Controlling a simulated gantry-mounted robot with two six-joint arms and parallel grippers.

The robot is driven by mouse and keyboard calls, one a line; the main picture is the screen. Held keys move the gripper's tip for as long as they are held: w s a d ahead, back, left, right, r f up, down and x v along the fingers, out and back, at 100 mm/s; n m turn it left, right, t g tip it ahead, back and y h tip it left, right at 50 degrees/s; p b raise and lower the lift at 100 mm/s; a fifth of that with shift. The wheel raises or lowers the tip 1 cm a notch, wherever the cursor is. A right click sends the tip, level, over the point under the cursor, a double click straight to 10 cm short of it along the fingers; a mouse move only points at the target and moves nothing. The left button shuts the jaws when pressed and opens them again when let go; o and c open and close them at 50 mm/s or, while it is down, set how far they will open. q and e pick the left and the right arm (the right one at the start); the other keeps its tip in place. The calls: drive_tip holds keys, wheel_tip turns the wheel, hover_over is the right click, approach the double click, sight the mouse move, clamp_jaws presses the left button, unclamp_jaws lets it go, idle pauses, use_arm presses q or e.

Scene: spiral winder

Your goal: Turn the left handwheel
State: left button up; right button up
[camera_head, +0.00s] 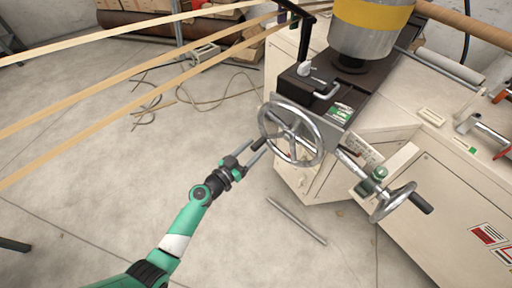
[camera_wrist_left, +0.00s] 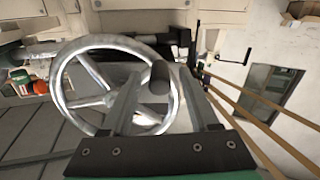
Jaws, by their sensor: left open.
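The left handwheel (camera_head: 292,130) is a silver spoked wheel with a dark handle (camera_head: 287,150), mounted on the front of the machine. My left gripper (camera_head: 261,150) is close to the lower left of its rim, with its fingers pointing at the handle. In the left wrist view the handwheel (camera_wrist_left: 112,88) fills the left middle, and the dark handle (camera_wrist_left: 158,82) shows between the tips of the two fingers of my left gripper (camera_wrist_left: 162,98). The gripper is open. I cannot tell whether a finger touches the handle. My right gripper is not in view.
A second handwheel (camera_head: 393,203) with a dark handle sits to the right on the cream machine cabinet (camera_head: 440,200). A metal rod (camera_head: 297,220) lies on the floor below. Wooden strips (camera_head: 130,75) run across the upper left. The concrete floor at left is mostly clear, with loose cables (camera_head: 205,100).

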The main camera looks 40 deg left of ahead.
use_arm(q)
drive_tip(key=shift+w, duration=0.65)
clamp_jaws()
idle(0.9)
